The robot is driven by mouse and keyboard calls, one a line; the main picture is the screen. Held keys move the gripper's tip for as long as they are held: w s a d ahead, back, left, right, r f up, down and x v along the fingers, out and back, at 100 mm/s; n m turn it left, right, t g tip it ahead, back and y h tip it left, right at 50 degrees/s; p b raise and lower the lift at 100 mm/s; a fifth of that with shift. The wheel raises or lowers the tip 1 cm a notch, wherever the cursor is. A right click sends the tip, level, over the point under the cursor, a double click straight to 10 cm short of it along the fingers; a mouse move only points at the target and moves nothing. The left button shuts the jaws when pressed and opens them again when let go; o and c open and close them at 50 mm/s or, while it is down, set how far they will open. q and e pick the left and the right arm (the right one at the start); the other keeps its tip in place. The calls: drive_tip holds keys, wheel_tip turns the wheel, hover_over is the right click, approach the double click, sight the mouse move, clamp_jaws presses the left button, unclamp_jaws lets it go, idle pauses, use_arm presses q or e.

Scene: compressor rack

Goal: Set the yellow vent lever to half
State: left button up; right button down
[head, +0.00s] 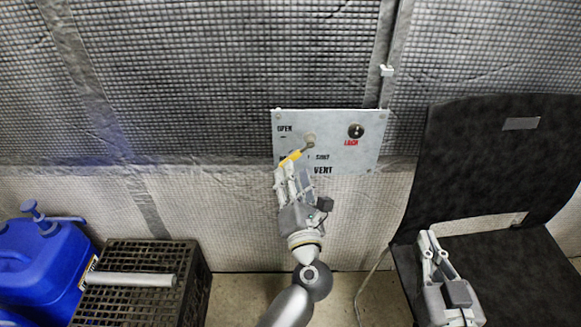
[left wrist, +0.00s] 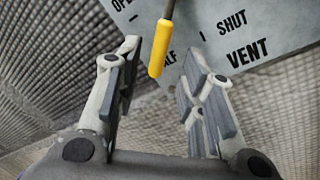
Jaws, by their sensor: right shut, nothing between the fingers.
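The vent lever has a yellow handle (head: 290,158) on a grey arm that runs down and left from its round hub on the grey wall panel (head: 340,155). The panel reads OPEN, SHUT and VENT; a partly hidden word ends in "ALF". My left gripper (head: 284,168) is open at the handle. Its fingers (left wrist: 160,62) stand either side of the handle, with gaps on both sides. My right gripper (head: 427,240) is shut and empty, in front of the black chair.
A round black knob (head: 355,131) with a red label sits at the panel's right. A black chair (head: 480,170) stands at right, a blue jug (head: 40,262) and a dark crate (head: 190,270) with a grey tube (head: 130,279) at lower left. A cable hangs below the panel.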

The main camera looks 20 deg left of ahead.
use_arm(q)
drive_tip(key=shift+v, duration=1.75)
